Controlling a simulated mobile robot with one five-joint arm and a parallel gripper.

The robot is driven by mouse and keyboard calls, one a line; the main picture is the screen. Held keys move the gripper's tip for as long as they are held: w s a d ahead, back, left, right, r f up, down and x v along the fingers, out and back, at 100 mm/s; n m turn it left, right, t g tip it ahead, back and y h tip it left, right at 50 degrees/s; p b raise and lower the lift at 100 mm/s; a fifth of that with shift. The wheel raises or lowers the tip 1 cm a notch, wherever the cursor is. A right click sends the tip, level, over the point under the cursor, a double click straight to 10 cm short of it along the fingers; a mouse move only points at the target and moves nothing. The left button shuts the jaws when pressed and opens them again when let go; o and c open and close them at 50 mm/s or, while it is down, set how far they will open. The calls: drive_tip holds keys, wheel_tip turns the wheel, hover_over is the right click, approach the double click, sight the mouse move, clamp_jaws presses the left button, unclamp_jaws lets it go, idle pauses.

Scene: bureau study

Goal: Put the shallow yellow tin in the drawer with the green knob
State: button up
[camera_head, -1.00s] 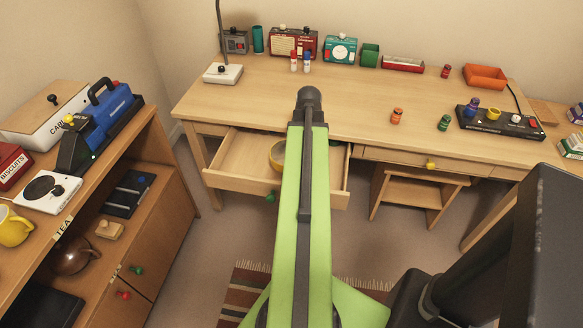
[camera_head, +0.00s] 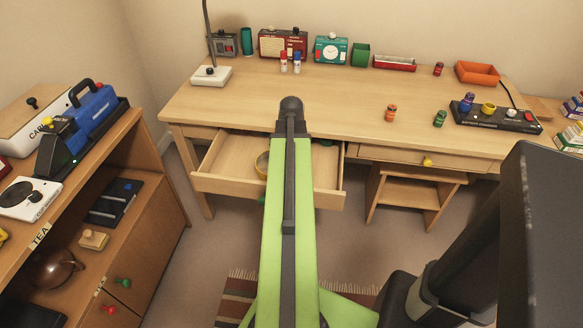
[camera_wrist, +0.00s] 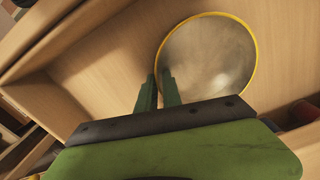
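The shallow yellow tin (camera_head: 262,164) is inside the outline of the open drawer (camera_head: 225,165), partly hidden behind my arm. The wrist view shows the tin (camera_wrist: 210,55) as a round grey inside with a yellow rim. My gripper (camera_wrist: 159,75) has its two green fingers close together at the tin's near left rim, one on each side of the wall. It looks shut on that wall. I cannot tell whether the tin touches the drawer floor. The green knob (camera_head: 262,200) on the drawer front is mostly hidden by my arm. In the head view my fingers are hidden.
The desk (camera_head: 230,105) above holds a radio (camera_head: 283,43), a teal clock (camera_head: 331,50), an orange tray (camera_head: 478,73) and a power strip (camera_head: 497,117). A shut drawer with a yellow knob (camera_head: 428,162) is to the right. A loaded shelf unit (camera_head: 150,225) stands left.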

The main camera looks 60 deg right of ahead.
drive_tip(key=shift+o, duration=1.3)
wheel_tip(320, 180, up, 12)
drive_tip(key=p, duration=1.2)
drive_tip(key=shift+r, duration=0.2)
